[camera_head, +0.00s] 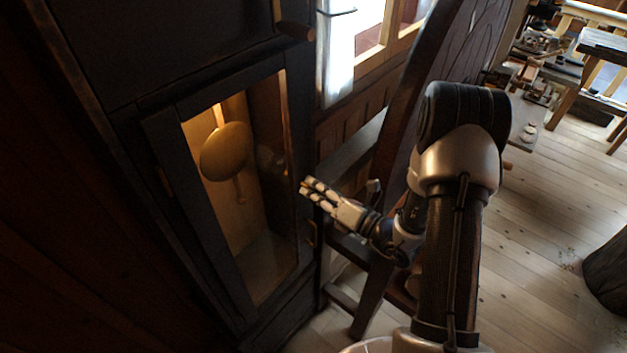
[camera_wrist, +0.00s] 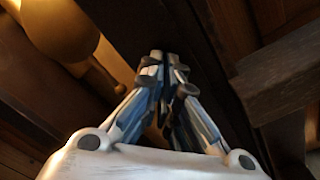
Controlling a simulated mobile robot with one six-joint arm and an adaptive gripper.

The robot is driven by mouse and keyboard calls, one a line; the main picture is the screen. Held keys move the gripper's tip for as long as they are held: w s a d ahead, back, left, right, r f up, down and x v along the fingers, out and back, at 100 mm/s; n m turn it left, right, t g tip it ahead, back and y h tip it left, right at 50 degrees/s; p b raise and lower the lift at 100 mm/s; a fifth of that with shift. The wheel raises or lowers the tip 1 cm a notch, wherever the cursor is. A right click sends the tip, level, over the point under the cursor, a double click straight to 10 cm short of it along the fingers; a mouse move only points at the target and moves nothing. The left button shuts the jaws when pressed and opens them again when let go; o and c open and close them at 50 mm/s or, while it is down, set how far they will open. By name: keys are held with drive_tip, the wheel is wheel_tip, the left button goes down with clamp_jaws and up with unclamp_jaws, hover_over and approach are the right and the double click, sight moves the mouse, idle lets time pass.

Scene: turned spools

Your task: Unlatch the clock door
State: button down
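The clock door (camera_head: 190,225) is a dark wooden frame around a glass pane, and it looks closed. Behind the glass a round brass pendulum bob (camera_head: 226,151) hangs in warm light. It also shows in the wrist view (camera_wrist: 62,28). A small brass-coloured fitting (camera_head: 311,236), perhaps the latch or a handle, is at the door's right edge. My gripper (camera_head: 304,187) is above that fitting, its tips by the right frame. In the wrist view its fingers (camera_wrist: 168,62) come together at the tips with nothing visible between them. Whether they touch the door is unclear.
A wooden peg (camera_head: 295,31) sticks out above the door. A bright window (camera_head: 372,25) and a dark leaning wooden piece (camera_head: 395,125) stand right of the clock. A stump (camera_head: 607,275) and workbenches are farther right, with open plank floor (camera_head: 535,225) between.

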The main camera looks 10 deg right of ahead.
drive_tip(key=shift+m+p, duration=2.85)
drive_tip(key=shift+m, duration=1.35)
